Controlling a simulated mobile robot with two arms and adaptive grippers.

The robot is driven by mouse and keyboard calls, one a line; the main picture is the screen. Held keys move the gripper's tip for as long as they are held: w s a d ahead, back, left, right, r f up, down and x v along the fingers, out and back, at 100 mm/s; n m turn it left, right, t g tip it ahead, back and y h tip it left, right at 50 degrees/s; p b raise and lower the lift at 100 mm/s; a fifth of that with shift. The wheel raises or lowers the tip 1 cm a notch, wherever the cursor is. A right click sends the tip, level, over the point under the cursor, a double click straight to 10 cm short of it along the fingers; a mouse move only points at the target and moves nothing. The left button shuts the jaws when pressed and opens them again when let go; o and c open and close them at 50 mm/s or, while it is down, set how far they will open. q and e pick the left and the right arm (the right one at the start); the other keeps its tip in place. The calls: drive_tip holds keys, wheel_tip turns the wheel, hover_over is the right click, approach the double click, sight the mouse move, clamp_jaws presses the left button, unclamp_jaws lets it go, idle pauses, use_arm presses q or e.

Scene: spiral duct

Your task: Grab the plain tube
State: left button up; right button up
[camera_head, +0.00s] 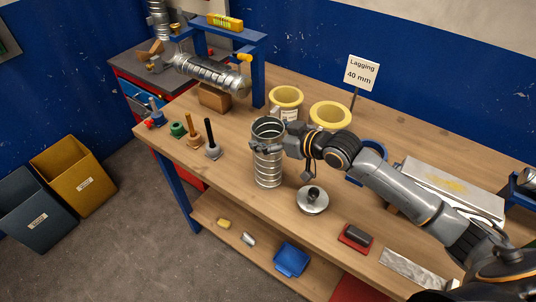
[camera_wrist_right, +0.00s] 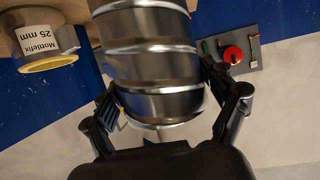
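A shiny ribbed metal tube (camera_head: 268,168) stands upright near the front edge of the workbench. My right gripper (camera_head: 267,147) is at its upper half, coming from the right, with its fingers around it. In the right wrist view the tube (camera_wrist_right: 152,65) fills the space between the two fingers (camera_wrist_right: 160,95), one at each side. The fingers are spread wide, and firm contact cannot be made out. My left gripper is not in view.
Yellow-rimmed rolls (camera_head: 330,115) stand behind the tube, near the lagging sign (camera_head: 361,73). A round metal cap (camera_head: 312,199) lies to its right front. Several knobbed tools (camera_head: 212,148) stand to its left. A red-based block (camera_head: 356,238) lies near the front edge.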

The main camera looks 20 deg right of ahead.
drive_tip(key=c, duration=1.1)
drive_tip(key=shift+c, duration=0.2)
drive_tip(key=shift+r, duration=0.15)
